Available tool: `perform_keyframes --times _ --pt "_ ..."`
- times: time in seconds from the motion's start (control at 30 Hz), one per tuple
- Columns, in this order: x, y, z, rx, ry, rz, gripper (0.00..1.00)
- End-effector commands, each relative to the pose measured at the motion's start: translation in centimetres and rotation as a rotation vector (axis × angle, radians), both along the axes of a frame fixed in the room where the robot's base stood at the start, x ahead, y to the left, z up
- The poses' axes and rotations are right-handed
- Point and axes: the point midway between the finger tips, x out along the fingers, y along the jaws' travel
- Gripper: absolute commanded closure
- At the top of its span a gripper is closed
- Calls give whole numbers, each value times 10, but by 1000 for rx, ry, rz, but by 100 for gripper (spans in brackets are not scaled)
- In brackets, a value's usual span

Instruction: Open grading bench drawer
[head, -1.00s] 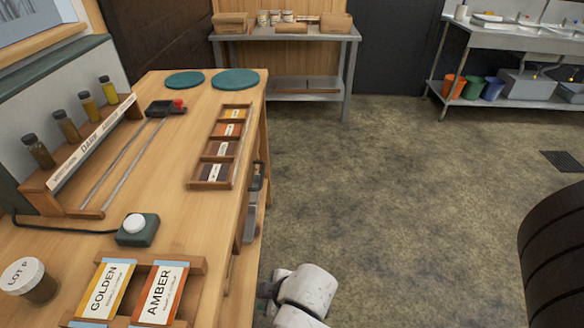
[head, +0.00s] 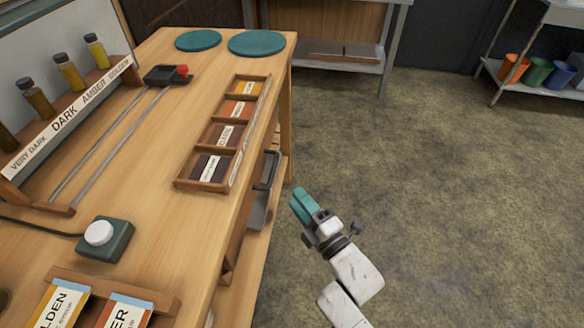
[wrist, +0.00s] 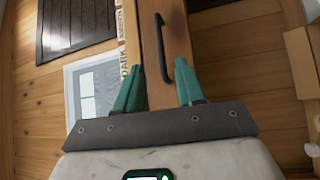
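The grading bench (head: 200,235) fills the left of the head view. A dark bar handle (head: 267,171) shows on its right side, below the top edge. In the wrist view the handle (wrist: 162,48) stands on a wooden drawer front (wrist: 148,58), ahead of and between my fingertips. The drawer looks shut, though the head view shows its front only edge-on. My teal-fingered gripper (head: 299,204) is just right of the handle and lower in the head view. In the wrist view my gripper (wrist: 158,72) is open, with nothing between the fingers; I see no contact with the handle.
On the bench top lie a compartment tray (head: 178,182) of labelled cards, two teal discs (head: 257,43) and a button box (head: 104,240). A metal shelf table (head: 340,60) stands behind. The floor (head: 450,210) right of my arm is clear.

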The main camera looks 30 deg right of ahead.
Motion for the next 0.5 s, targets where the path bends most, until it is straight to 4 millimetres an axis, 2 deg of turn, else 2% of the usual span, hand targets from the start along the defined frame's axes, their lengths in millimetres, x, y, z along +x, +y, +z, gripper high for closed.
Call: perform_keyframes --times 0.3,0.5 --pt "54 9 10 4 0 0 62" --pt "83 12 12 5 2 -1 62"
